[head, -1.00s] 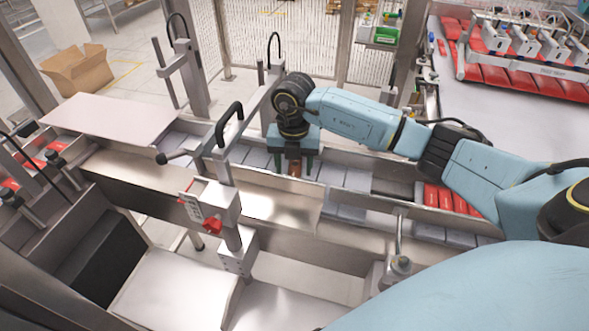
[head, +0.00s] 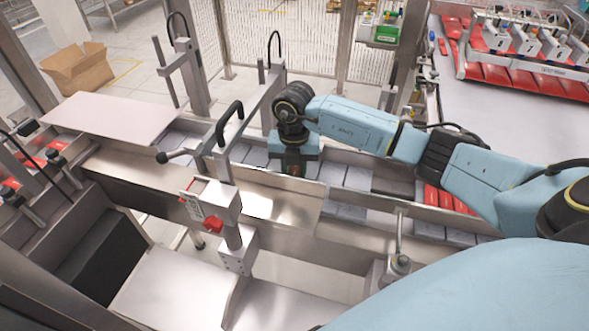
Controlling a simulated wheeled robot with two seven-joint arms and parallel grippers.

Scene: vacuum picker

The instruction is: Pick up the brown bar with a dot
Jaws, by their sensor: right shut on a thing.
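My right arm comes in from the right and reaches over the long metal channel. My right gripper (head: 292,166) points down into the channel, shut on the brown bar (head: 293,170). Only a small reddish-brown part of the bar shows between the fingers, and no dot can be made out at this size. The bar is low in the channel, and I cannot tell whether it is clear of the floor. My left gripper is not in view.
Grey blocks (head: 358,178) lie in the channel to the right of the gripper, and red packs (head: 432,198) lie farther right. A metal post with a black handle (head: 229,120) stands close on the left. A cardboard box (head: 78,68) is on the floor behind.

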